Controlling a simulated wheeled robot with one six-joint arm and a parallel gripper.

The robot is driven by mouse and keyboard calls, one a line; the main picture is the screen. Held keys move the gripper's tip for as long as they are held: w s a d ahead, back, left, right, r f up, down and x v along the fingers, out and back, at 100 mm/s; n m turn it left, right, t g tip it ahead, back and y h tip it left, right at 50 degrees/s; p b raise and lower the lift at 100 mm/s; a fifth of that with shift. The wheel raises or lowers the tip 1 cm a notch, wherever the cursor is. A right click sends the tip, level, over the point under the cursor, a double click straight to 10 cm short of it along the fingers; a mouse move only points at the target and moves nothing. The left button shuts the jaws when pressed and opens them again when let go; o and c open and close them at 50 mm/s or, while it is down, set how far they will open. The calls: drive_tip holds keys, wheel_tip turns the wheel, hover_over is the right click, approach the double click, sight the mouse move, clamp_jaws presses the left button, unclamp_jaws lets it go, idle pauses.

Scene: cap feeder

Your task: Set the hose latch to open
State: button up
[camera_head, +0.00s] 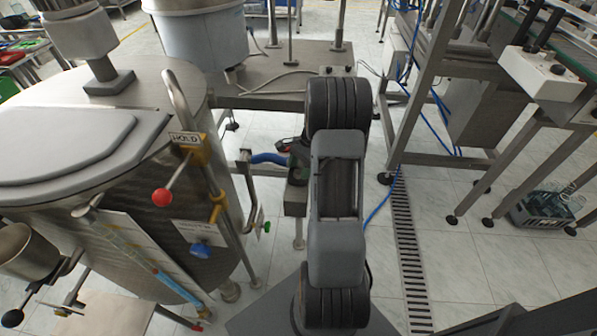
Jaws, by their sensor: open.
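A steel tank (160,225) stands at the left with pipes and valves on its right side. A lever with a red ball knob (161,197) slants down-left from a yellow-brown fitting (190,148) on the tank's pipe. A short blue hose (268,158) runs right from a metal fitting (244,157) beside the tank towards a dark green and black part (298,165), partly covered by my arm. I cannot tell which part is the hose latch or how it is set. My arm rises in the middle of the picture; my gripper does not show.
A blue knob (201,250) and a thin lever with a green tip (266,226) are low on the tank's right side. A steel table (275,85) stands behind. A steel frame (440,75) is at the right. Tiled floor with a drain grate (411,265) is clear right of my arm.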

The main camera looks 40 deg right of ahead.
drive_tip(key=shift+a+f, duration=0.25)
drive_tip(key=shift+f, duration=0.35)
clamp_jaws()
